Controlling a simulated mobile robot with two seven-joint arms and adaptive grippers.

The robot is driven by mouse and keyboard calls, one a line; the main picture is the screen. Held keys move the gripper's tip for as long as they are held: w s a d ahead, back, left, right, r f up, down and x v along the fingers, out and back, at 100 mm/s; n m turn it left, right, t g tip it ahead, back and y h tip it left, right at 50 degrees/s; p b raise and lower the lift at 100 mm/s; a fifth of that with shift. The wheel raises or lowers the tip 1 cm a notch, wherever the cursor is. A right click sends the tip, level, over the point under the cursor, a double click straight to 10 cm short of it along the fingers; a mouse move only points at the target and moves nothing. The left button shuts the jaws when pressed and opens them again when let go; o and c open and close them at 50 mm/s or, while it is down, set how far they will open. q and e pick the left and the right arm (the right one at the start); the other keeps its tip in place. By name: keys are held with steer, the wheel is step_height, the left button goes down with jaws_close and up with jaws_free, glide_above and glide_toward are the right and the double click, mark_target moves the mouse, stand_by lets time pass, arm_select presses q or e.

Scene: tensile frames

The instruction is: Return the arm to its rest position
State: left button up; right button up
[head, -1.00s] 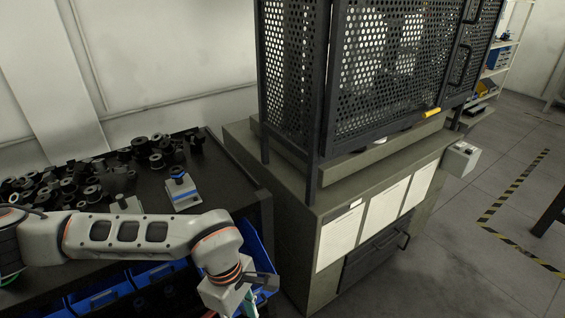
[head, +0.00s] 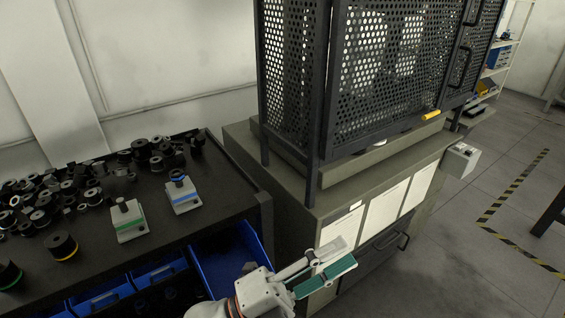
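My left gripper (head: 338,260) reaches in from the bottom edge, right of the table's front corner. It is in front of the grey cabinet's lower panels. Its two long fingers, one light grey and one with a teal face, stand apart with nothing visible between them. The wrist (head: 258,296) is light grey with an orange ring. The rest of the arm is cut off by the bottom edge. My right gripper is not in view.
A dark table (head: 195,228) at the left holds several black and metal cylinders, a green-banded block (head: 129,221) and a blue-banded block (head: 183,194). Blue bins (head: 226,262) sit under its front edge. A grey cabinet (head: 290,192) carries a perforated cage (head: 375,85).

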arm_select(q)
steer(key=w+a+f+n+t+y, duration=0.3)
steer(key=a+f+n+t+y, duration=0.1)
steer(key=a+f+n+y, duration=0.35)
steer(key=w+a+f+n+t+y, duration=0.3)
steer(key=a+f+n+t+y, duration=0.15)
steer(key=a+f+n, duration=0.4)
steer(key=s+a+f+n+g+y, duration=0.3)
steer(key=s+a+f+n, duration=0.2)
steer(key=f, duration=0.5)
steer(key=s+a+f+n+g+y, duration=0.3)
steer(key=s+a+f+n, duration=0.3)
steer(key=f, duration=0.4)
steer(key=shift+s+a+y+p, duration=0.35)
steer(key=shift+s+a, duration=0.3)
steer(key=shift+a, duration=0.5)
steer(key=shift+f, duration=0.1)
steer(key=shift+c, duration=0.9)
